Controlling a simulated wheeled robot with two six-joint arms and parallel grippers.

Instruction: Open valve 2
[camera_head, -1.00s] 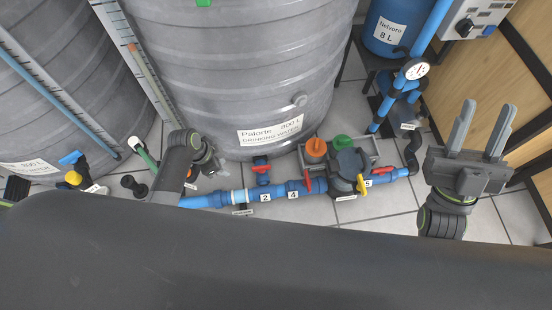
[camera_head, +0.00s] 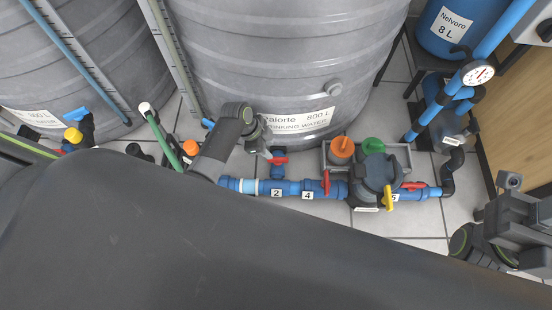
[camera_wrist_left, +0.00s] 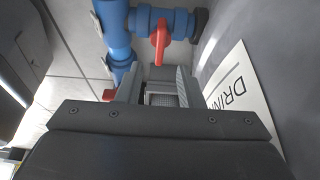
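Valve 2 has a red handle (camera_head: 278,161) on a short blue branch above the pipe label "2" (camera_head: 276,193). The same-looking red handle shows in the left wrist view (camera_wrist_left: 160,41), just beyond the fingertips and roughly in line with the gap between them. My left gripper (camera_head: 264,149) is close to the upper left of this handle in the head view. In the left wrist view its fingers (camera_wrist_left: 159,75) are apart, with no object held between them. My right gripper (camera_head: 515,205) is at the right edge, partly cut off, and its finger opening is unclear.
A large grey tank (camera_head: 290,60) stands right behind the valve. The blue pipe (camera_head: 300,188) carries another red handle (camera_head: 326,182) by label "4". Orange (camera_head: 342,147) and green (camera_head: 373,146) caps and a yellow handle (camera_head: 388,198) are to the right. My dark arm covers the lower left.

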